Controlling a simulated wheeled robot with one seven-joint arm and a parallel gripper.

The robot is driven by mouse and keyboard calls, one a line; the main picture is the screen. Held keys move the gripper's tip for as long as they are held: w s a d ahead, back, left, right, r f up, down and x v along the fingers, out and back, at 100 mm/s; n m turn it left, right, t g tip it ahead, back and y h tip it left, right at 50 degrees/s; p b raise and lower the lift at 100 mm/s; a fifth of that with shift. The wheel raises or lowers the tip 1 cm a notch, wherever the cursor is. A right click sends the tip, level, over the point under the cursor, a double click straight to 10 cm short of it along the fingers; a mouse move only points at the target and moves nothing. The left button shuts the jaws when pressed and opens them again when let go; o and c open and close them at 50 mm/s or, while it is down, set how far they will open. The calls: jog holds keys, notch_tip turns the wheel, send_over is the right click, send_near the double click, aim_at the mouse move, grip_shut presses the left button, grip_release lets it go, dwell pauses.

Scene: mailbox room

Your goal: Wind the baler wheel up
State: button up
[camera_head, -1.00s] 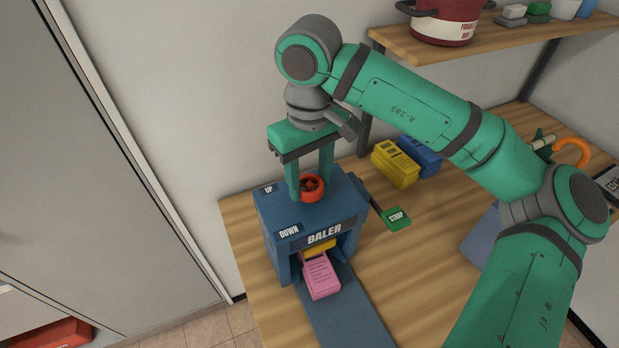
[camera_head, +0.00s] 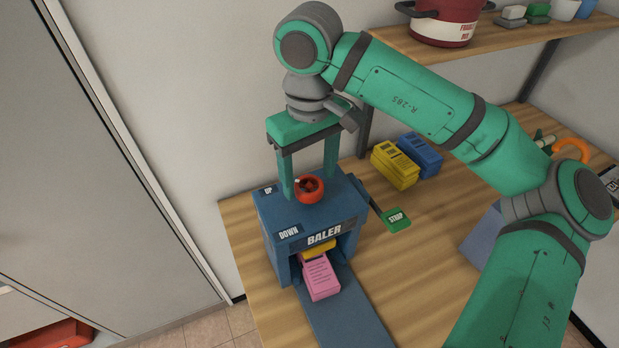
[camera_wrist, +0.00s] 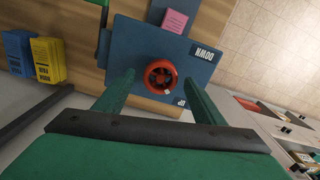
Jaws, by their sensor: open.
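The blue baler (camera_head: 318,222) stands on the wooden table, with UP and DOWN labels on its top. Its red wheel (camera_head: 309,188) sits on top; it also shows in the wrist view (camera_wrist: 161,76) with a small pale mark on its rim. My gripper (camera_head: 309,192) points down over the baler, fingers spread to either side of the wheel. In the wrist view my gripper (camera_wrist: 160,88) is open and the wheel lies between and beyond its fingertips, with gaps on both sides. A pink bundle (camera_head: 320,279) and a yellow piece (camera_head: 319,249) sit in the baler's front opening.
A green STRAP tag (camera_head: 396,219) on a lever sticks out right of the baler. Yellow (camera_head: 395,166) and blue (camera_head: 419,154) bundles stand behind it. A shelf (camera_head: 480,47) with a red pot (camera_head: 445,22) hangs at upper right. The table's middle is clear.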

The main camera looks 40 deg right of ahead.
aim_at(311, 184)
notch_tip(311, 184, up, 9)
dwell(0.3)
jog(key=shift+s+d, duration=0.1)
dwell(0.5)
